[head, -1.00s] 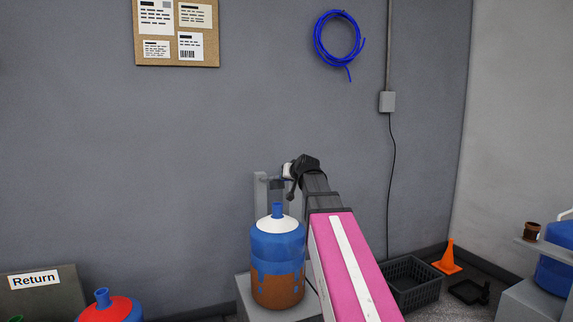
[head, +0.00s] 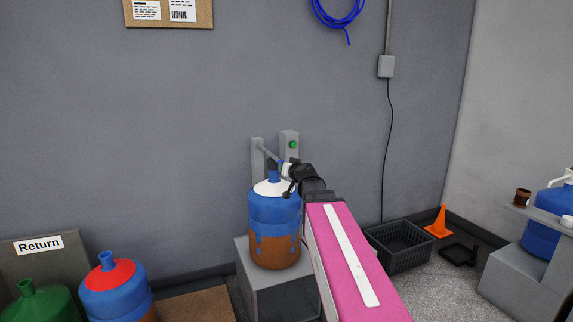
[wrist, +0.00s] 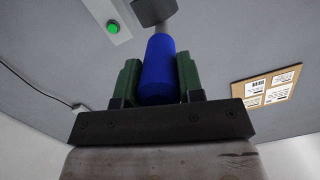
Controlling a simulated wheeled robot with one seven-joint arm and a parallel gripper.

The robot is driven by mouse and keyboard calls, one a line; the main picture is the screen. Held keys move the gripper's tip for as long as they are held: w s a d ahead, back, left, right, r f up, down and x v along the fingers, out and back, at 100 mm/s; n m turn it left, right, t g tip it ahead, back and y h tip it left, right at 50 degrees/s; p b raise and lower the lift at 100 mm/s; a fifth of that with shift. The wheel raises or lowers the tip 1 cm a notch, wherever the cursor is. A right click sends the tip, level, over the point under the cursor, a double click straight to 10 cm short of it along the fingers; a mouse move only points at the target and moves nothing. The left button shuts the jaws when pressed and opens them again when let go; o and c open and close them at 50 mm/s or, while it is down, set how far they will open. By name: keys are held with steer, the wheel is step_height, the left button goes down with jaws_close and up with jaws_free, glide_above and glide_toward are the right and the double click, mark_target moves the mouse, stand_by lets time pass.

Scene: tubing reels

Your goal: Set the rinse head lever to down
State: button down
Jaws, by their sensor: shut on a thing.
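The rinse head stand (head: 257,160) is grey, with two uprights and a slanting bar, behind the bottle. In the wrist view the lever's blue grip (wrist: 158,72) lies between the two green fingers of my gripper (wrist: 157,88). The fingers are shut on it, and a grey rod runs on from its far end. In the head view my gripper (head: 291,172) is beside the stand, level with the bottle's neck, and hides most of the lever. A blue bottle with a white top and brown lower part (head: 274,225) stands upright on a grey stand (head: 262,262).
A green light (head: 293,144) shows on the right upright and in the wrist view (wrist: 113,27). A red-topped bottle (head: 112,285) and a green bottle (head: 45,302) stand by the Return sign (head: 38,245). A black crate (head: 402,247) and orange cone (head: 438,222) are at right.

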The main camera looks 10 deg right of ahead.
steer(key=shift+f, duration=0.5)
steer(key=c, duration=0.8)
jaws_free()
steer(key=shift+o, duration=0.2)
steer(key=shift+r, duration=0.1)
steer(key=shift+s, duration=0.1)
steer(key=shift+s, duration=0.2)
steer(key=v, duration=1)
steer(key=shift+d, duration=0.15)
